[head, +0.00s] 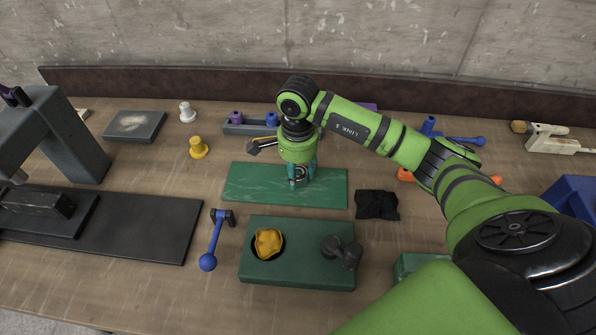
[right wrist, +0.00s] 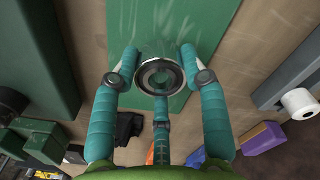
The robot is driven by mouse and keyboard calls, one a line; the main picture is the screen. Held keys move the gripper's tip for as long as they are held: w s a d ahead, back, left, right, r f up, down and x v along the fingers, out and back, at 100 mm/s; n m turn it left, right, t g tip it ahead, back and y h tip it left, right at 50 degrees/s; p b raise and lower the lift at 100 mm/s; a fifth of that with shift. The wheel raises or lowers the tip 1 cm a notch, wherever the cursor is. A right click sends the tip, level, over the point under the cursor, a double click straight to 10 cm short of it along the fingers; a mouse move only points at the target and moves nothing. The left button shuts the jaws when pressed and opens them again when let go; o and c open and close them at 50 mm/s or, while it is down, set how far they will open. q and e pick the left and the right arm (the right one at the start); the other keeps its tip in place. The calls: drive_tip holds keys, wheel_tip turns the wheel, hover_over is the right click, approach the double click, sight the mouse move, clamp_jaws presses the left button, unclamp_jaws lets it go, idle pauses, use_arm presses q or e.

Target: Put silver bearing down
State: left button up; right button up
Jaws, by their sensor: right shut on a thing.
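My right gripper (head: 302,178) reaches down over the green mat (head: 245,185) in the middle of the bench. In the right wrist view its teal fingers close around the silver bearing (right wrist: 143,76), a round metal ring with a dark inner band and an open centre. In the head view the fingers mostly hide the bearing. I cannot tell whether it touches the mat or hangs just above it. My left gripper is not in view.
In front of the mat stands a green block (head: 300,278) with a yellow piece (head: 268,243) and a dark knob (head: 342,250). A blue lever (head: 214,240) lies left of it, a black cloth (head: 377,205) right of the mat. A yellow piece (head: 198,147) stands behind left.

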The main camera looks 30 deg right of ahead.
drive_tip(key=shift+f, duration=0.8)
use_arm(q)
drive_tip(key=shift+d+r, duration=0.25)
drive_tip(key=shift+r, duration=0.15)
use_arm(e)
drive_tip(key=shift+f, duration=0.2)
drive_tip(key=o, duration=1.3)
drive_tip(key=shift+c, duration=0.2)
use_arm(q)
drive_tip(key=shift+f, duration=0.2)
